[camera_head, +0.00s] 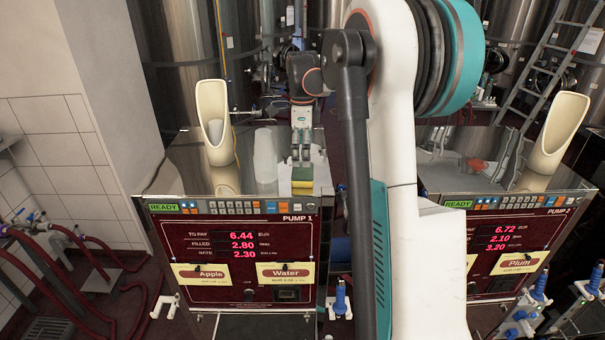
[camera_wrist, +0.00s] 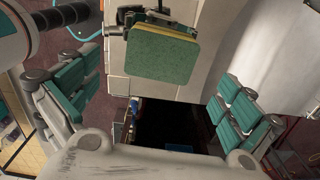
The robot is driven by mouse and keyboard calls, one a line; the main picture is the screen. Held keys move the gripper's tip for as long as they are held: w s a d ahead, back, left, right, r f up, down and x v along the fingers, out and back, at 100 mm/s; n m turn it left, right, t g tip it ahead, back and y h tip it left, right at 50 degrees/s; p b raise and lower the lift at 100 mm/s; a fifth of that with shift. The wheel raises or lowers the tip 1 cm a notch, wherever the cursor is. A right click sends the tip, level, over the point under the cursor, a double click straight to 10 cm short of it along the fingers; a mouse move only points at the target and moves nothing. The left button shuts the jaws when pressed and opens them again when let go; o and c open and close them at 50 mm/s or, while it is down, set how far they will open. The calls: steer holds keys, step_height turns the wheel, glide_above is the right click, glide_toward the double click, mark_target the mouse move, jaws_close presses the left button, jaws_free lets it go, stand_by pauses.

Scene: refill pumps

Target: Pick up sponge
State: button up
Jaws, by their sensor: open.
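The sponge (camera_head: 302,186), yellow with a green face, is at the front edge of the metal top of Pump 1 (camera_head: 250,240), right of its middle. In the wrist view its green face (camera_wrist: 160,55) fills the upper middle, with a thin yellow edge. My gripper (camera_head: 301,160) points down right over the sponge in the head view. In the wrist view my gripper (camera_wrist: 158,98) has its teal-padded fingers wide apart, one on each side, with nothing held between them. The sponge appears beyond the fingertips; the exact gap is hard to tell.
A cream scoop-shaped holder (camera_head: 211,115) stands left on Pump 1. A pale upright shape (camera_head: 265,158) is left of my gripper, perhaps a reflection. Apple (camera_head: 201,275) and Water (camera_head: 286,274) labels are on the front. Pump 2 (camera_head: 510,240) stands to the right, beyond my arm.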

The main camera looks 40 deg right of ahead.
mark_target(303, 170)
steer(key=shift+d+f+p, duration=0.1)
steer(key=shift+f+p, duration=0.75)
steer(key=shift+f, duration=2)
steer(key=shift+c, duration=0.2)
steer(key=c, duration=0.7)
